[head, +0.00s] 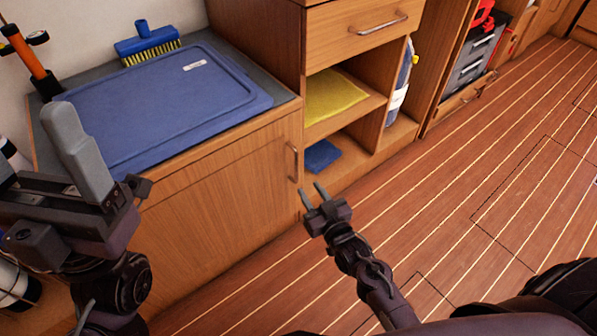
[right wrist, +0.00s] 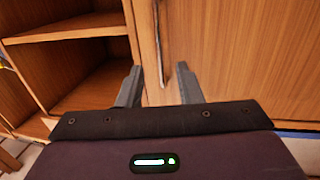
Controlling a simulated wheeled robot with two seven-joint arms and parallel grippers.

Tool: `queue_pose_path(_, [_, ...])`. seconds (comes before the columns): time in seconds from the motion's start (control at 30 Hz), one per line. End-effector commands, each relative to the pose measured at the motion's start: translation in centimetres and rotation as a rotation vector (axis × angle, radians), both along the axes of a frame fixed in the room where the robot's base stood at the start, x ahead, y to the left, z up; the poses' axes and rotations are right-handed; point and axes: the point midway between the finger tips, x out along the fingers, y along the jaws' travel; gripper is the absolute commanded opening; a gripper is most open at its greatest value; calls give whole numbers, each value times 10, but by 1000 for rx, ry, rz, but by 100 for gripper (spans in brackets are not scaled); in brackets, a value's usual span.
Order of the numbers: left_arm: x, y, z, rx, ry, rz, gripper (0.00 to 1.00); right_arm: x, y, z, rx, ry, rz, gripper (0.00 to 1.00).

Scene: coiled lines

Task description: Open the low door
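The low door (head: 215,215) is a wooden cabinet door under a counter, and it looks closed. Its upright metal bar handle (head: 293,162) is near its right edge. My right gripper (head: 311,188) is open, with its two fingers apart just below the handle in the head view. In the right wrist view the handle (right wrist: 160,45) shows beyond and between the fingertips, apart from them. The door panel (right wrist: 235,60) fills the right of that view.
Right of the door are open shelves with a yellow cloth (head: 335,96) and a blue cloth (head: 322,155), below a drawer (head: 365,25). The striped floor (head: 450,180) is clear in front.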

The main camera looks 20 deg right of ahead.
Motion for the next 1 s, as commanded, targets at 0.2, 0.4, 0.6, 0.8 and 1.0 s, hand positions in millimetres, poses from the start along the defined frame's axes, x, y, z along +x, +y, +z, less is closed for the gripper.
queue_pose_path(0.2, [-9,3,-2,-20,-56,-7,74,15,2,-1,7,-28,-1,33])
queue_pose_path(0.4, [-9,2,-8,-18,-70,-5,74,47,7,-1,8,-28,-1,33])
queue_pose_path(0.6, [-10,2,-11,-17,-83,-4,74,71,11,-1,7,-24,-1,33])
queue_pose_path(0.8, [-10,2,-11,-17,-88,-4,74,77,12,0,5,-22,-1,33])
queue_pose_path(1.0, [-10,2,-10,-16,-88,-5,74,77,12,1,5,-22,-1,29])
